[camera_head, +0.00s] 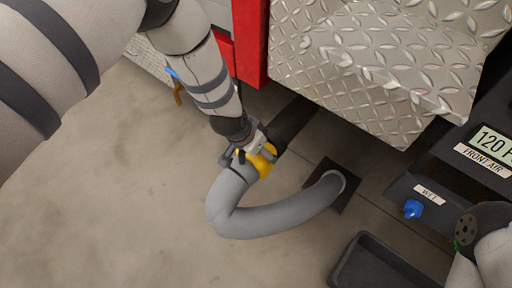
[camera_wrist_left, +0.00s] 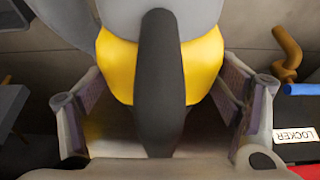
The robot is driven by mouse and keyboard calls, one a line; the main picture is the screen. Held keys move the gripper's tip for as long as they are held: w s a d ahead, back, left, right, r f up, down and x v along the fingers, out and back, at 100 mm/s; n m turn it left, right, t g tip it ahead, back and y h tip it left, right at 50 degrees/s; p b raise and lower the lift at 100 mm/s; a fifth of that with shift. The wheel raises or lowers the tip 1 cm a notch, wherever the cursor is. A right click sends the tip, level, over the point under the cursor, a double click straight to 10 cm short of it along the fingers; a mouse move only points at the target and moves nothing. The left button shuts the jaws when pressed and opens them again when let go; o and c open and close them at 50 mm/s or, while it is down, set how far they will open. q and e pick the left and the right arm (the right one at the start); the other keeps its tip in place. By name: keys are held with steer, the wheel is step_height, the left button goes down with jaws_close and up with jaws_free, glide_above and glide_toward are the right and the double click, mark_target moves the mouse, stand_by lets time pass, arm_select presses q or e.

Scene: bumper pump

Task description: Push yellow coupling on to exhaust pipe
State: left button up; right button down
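The yellow coupling (camera_head: 262,160) sits on the end of a grey hose (camera_head: 275,220), near the floor in the middle of the head view. In the left wrist view the yellow coupling (camera_wrist_left: 120,70) has a black handle (camera_wrist_left: 160,85) across its middle. My left gripper (camera_head: 250,148) is at the coupling. Its fingers (camera_wrist_left: 160,110) are wide apart, one on each side of the handle, with clear gaps to it. I cannot tell whether the fingertips touch the yellow sides. A dark shape just beyond the coupling may be the exhaust pipe (camera_head: 293,120).
The hose runs to a dark floor plate (camera_head: 345,188). A red truck body (camera_head: 250,45) and a diamond-plate step (camera_head: 385,65) stand above and behind. A dark tray (camera_head: 375,265) and a panel with a blue knob (camera_head: 413,208) are at right. The floor at left is clear.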

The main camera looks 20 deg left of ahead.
arm_select(q)
steer(key=o, duration=0.4)
steer(key=shift+w+r, duration=0.1)
steer(key=shift+w, duration=0.05)
steer(key=shift+c, duration=0.2)
